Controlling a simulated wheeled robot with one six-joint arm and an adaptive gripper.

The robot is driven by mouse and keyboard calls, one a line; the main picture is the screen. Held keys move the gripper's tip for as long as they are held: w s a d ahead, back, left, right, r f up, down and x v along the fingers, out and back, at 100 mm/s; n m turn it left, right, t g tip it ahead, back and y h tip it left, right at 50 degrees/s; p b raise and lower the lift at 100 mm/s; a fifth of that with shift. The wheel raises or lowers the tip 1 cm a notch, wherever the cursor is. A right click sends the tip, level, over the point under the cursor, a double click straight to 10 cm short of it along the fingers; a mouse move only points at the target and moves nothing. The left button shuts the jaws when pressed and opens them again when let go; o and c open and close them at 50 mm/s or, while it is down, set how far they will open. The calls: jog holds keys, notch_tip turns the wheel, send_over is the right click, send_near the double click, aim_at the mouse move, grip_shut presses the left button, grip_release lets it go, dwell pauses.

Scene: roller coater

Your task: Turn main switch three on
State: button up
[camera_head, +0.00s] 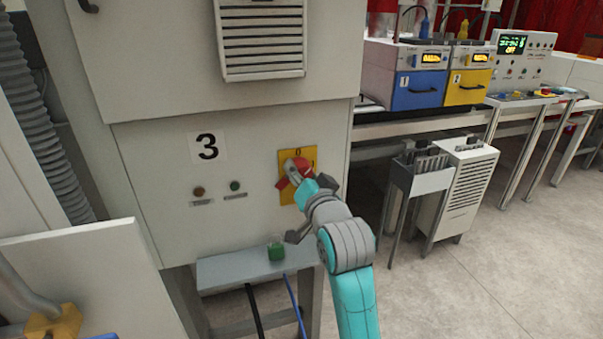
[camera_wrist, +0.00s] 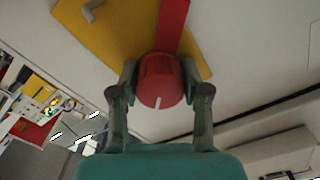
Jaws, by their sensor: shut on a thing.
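Main switch three is a red rotary knob with a red bar on a yellow plate. The yellow plate (camera_head: 285,192) is on the grey cabinet front, right of the label "3" (camera_head: 207,147). In the wrist view, the red knob (camera_wrist: 161,80) has a white mark on its near face, and its red bar (camera_wrist: 171,25) crosses the yellow plate (camera_wrist: 110,25). My gripper (camera_head: 296,180) is at the switch. In the wrist view, my gripper (camera_wrist: 160,85) has one finger on each side of the knob and is shut on it. In the head view my gripper partly hides the knob.
A red button (camera_head: 199,192) and a green button (camera_head: 235,186) sit left of the switch. A grey ledge (camera_head: 225,272) with a green item (camera_head: 276,250) is below. A white vented unit (camera_head: 462,190) stands to the right, with open floor in front.

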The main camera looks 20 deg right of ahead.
jog(key=m, duration=0.4)
jog(key=shift+m, duration=0.3)
jog(key=m, duration=0.4)
dwell(0.3)
jog(key=o, duration=1.1)
jog(key=shift+o, duration=0.2)
jog(key=shift+s, duration=0.15)
jog(key=s, duration=1.1)
jog(key=shift+s, duration=0.4)
